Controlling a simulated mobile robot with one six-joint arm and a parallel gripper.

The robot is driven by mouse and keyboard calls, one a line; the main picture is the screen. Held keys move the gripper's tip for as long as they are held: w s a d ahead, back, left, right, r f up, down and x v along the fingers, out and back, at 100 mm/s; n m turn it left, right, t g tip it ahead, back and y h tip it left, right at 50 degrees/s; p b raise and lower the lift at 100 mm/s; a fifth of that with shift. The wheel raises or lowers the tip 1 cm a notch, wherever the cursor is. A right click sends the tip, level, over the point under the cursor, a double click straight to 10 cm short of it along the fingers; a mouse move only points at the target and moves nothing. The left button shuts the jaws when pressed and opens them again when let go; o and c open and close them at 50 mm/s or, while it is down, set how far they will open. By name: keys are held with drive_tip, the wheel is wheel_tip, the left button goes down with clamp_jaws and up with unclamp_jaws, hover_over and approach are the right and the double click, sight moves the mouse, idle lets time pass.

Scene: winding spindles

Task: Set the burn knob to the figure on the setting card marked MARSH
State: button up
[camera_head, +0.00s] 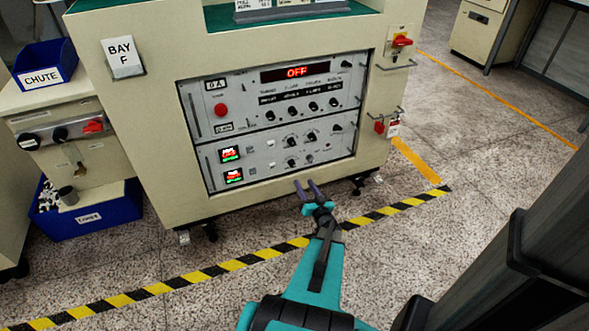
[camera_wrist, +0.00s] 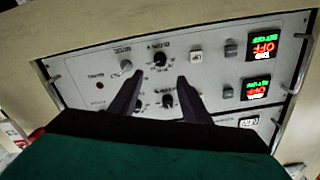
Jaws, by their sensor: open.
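The control panel (camera_head: 280,155) on the front of the cream cabinet carries several dark knobs, and their labels are too small to read. I cannot tell which one is the burn knob. In the wrist view one dark knob (camera_wrist: 160,60) shows just beyond the fingertips, and another dark knob (camera_wrist: 168,100) shows between the fingers. White cards (camera_head: 285,4) stand on top of the cabinet, cut by the picture's top edge; I cannot make out MARSH. My gripper (camera_head: 309,187) is open and empty, in front of the panel's lower part. It also shows in the wrist view (camera_wrist: 158,79).
A red OFF display (camera_head: 297,72) is on the upper unit. Two small lit displays (camera_head: 230,154) sit at the lower left. Red switches (camera_head: 402,41) and bar handles are on the cabinet's right side. Blue bins (camera_head: 44,66) stand at left. Striped tape (camera_head: 180,281) crosses open floor.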

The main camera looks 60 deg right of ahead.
sight(293, 166)
drive_tip(key=b+x, duration=0.2)
drive_tip(key=x, duration=1)
drive_tip(key=c, duration=1)
drive_tip(key=shift+c, duration=0.2)
drive_tip(key=shift+n, duration=0.3)
drive_tip(key=shift+a+n+b, duration=0.1)
drive_tip(key=shift+n+b, duration=1.1)
drive_tip(key=shift+n, duration=1.4)
